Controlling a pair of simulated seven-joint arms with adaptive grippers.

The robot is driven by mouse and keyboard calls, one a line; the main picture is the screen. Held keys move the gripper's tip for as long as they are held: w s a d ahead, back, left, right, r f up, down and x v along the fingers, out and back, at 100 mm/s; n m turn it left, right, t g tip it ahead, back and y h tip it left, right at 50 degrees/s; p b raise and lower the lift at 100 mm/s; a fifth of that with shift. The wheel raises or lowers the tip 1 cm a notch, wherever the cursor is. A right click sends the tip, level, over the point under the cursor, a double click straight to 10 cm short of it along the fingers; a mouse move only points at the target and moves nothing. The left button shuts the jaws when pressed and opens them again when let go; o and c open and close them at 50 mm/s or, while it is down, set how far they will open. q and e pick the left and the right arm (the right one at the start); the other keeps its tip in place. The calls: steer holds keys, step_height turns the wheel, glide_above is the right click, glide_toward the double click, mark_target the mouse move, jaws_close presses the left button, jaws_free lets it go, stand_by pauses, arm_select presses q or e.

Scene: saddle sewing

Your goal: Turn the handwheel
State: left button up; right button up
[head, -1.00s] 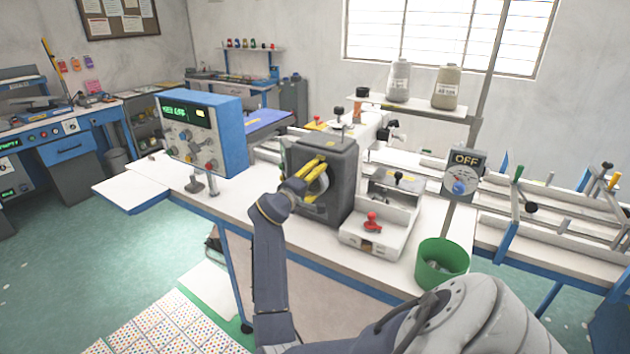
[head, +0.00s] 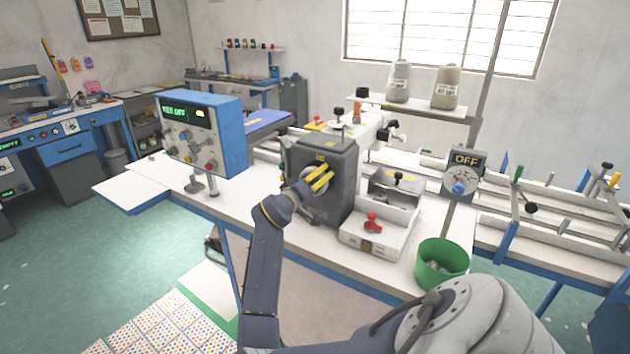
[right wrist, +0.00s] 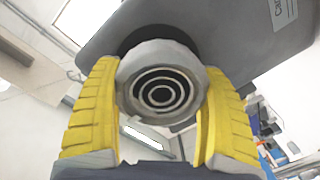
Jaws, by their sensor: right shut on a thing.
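The handwheel (right wrist: 160,88) is a grey round wheel with concentric rings on its face, on the side of the dark grey sewing machine head (head: 330,165). In the head view most of it is hidden behind my gripper. My right gripper (head: 322,178) has yellow fingers and reaches the wheel from the left. In the right wrist view the yellow fingers (right wrist: 160,110) stand on both sides of the wheel and are shut on its rim. My left gripper is not in view.
A blue control box (head: 203,135) with a green display stands to the left on the white table (head: 270,215). A red clamp knob (head: 372,222), a green bin (head: 442,262) and a switch box reading OFF (head: 462,178) are to the right.

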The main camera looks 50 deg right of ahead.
mark_target(317, 151)
stand_by(0.4)
steer(key=o, duration=1.2)
steer(key=shift+r, duration=0.15)
step_height(317, 151, up, 8)
steer(key=shift+s, duration=0.15)
steer(key=shift+s+d+r, duration=0.1)
steer(key=shift+d+r, duration=0.05)
steer(key=shift+r, duration=0.7)
steer(key=shift+w, duration=0.2)
